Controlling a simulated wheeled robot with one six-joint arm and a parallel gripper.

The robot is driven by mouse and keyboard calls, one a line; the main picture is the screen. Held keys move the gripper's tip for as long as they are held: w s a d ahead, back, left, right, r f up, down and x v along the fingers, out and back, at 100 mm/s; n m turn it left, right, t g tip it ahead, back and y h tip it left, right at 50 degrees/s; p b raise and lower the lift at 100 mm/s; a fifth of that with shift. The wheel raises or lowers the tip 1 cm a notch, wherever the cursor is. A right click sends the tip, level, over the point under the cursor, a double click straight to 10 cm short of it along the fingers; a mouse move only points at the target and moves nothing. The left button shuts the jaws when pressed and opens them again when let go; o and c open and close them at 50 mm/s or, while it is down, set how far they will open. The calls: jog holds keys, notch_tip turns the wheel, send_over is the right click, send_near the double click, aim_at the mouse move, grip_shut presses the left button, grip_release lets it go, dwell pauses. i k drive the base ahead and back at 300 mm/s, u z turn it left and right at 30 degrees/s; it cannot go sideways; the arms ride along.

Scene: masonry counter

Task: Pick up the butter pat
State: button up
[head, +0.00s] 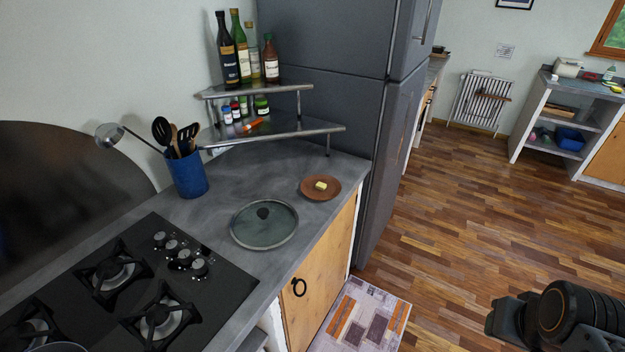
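The butter pat (321,185) is a small pale yellow block. It sits on a round brown plate (309,194) at the right end of the grey counter, near the front edge. Part of my arm shows at the lower right of the head view, over the floor and well apart from the butter. My gripper's fingers cannot be made out there, so whether it is open or shut is hidden.
A glass lid (264,224) lies left of the plate. A blue utensil holder (187,175) and a two-tier bottle shelf (262,137) stand behind. A gas hob (215,290) is at lower left. The tall grey fridge (345,130) stands beyond the counter's right end. The wooden floor (460,210) is open.

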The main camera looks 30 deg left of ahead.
aim_at(320, 186)
jog(key=u, duration=0.85)
jog(key=i, duration=0.95)
jog(key=u, duration=0.95)
